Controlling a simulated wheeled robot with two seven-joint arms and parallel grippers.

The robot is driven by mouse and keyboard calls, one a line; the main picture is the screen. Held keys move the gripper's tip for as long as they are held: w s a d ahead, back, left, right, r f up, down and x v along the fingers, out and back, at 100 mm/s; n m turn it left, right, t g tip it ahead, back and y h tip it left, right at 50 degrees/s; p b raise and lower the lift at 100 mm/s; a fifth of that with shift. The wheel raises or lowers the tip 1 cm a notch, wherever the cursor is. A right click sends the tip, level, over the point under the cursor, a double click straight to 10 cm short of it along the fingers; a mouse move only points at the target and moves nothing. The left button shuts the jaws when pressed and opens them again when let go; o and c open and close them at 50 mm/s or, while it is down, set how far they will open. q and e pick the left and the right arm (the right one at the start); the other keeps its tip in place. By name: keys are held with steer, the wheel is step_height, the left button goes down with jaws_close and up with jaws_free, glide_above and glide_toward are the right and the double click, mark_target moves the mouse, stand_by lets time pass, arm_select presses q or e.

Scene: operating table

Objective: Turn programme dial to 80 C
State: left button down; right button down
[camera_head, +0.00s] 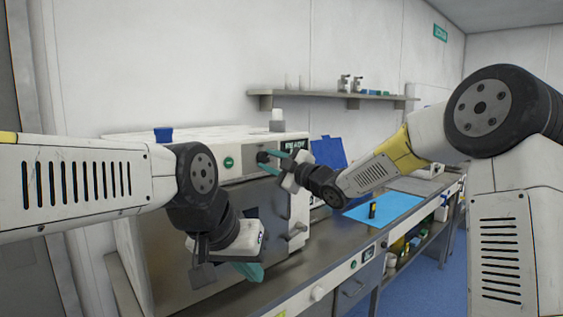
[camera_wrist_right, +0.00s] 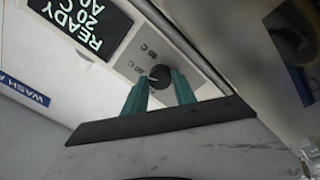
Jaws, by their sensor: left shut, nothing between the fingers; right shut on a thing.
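The programme dial (camera_wrist_right: 160,76) is a small black round knob on the pale front panel of a white machine (camera_head: 220,140). In the right wrist view, the teal fingers of my right gripper (camera_wrist_right: 160,84) sit on either side of the dial and are shut on it. Faint markings ring the dial; I cannot read them surely. The display (camera_wrist_right: 88,22) beside it reads READY and 20 C. In the head view my right gripper (camera_head: 268,161) reaches the panel and hides the dial. My left gripper (camera_head: 248,270) is shut and empty, low before the machine's front.
A green round button (camera_head: 228,162) is on the panel left of my right gripper. A dark counter (camera_head: 330,235) runs right with a blue mat (camera_head: 385,207) on it. A wall shelf (camera_head: 330,97) hangs above. A blue WASH label (camera_wrist_right: 22,90) shows in the wrist view.

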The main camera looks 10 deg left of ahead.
steer(key=m, duration=0.6)
steer(key=shift+s+f+t+h, duration=0.1)
steer(key=shift+t+h, duration=0.2)
steer(key=shift+t, duration=0.1)
steer(key=shift+a+m+h, duration=0.1)
steer(key=shift+m+h, duration=0.2)
steer(key=shift+m, duration=2.3)
steer(key=c, duration=1)
jaws_free()
steer(key=shift+t, duration=0.3)
steer(key=shift+s, duration=0.1)
steer(key=v, duration=0.7)
steer(key=shift+s+d, duration=0.25)
steer(key=shift+d, duration=0.1)
